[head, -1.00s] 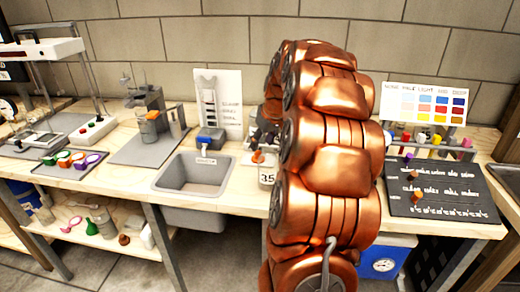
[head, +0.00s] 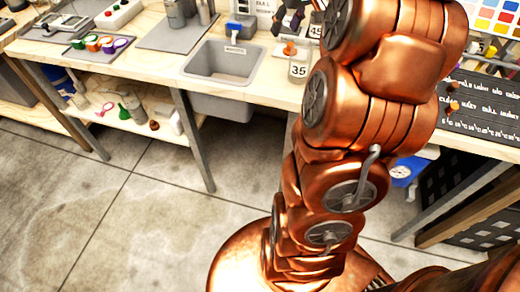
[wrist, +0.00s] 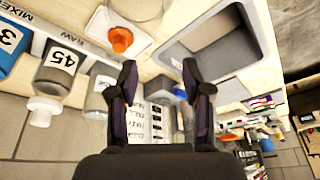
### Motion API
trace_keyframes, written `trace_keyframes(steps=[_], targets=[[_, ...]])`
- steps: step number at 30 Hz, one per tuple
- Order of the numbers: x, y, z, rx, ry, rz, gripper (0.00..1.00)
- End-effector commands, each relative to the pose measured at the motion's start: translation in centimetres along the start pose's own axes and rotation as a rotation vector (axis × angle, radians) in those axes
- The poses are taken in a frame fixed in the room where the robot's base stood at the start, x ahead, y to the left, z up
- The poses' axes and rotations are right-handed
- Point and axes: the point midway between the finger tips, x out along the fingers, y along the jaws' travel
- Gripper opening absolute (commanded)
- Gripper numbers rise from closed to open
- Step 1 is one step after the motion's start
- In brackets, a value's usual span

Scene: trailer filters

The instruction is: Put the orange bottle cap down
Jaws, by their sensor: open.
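The orange bottle cap (head: 290,48) sits at the right of the sink on a pale surface, just behind a clear jar labelled 35 (head: 298,70). In the wrist view the orange cap (wrist: 121,39) lies on a white piece, up and left of the fingers. My gripper (wrist: 160,85) is open, with nothing between its two dark fingers. In the head view my gripper (head: 287,20) is at the top, above and apart from the cap; my arm hides part of it.
The grey sink (head: 223,63) is left of the cap. A bottle labelled 45 (wrist: 60,66) stands near it in the wrist view. A tray with coloured rings (head: 97,46) is at the far left. A dark lettered board (head: 480,103) lies at the right.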

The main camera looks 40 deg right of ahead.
Motion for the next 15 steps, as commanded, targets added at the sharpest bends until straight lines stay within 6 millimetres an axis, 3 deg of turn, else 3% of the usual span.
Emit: trace_keyframes(steps=[1, 6, 12, 15], targets=[[0.4, -3.0, 0.7, -0.023, -0.028, -0.019, 0.49], [1.9, -12.2, 5.1, -0.067, -0.146, -0.068, 0.49], [3.0, -20.3, 13.1, -0.11, -0.301, -0.082, 0.49], [3.3, -23.0, 17.8, -0.125, -0.377, -0.069, 0.49]])
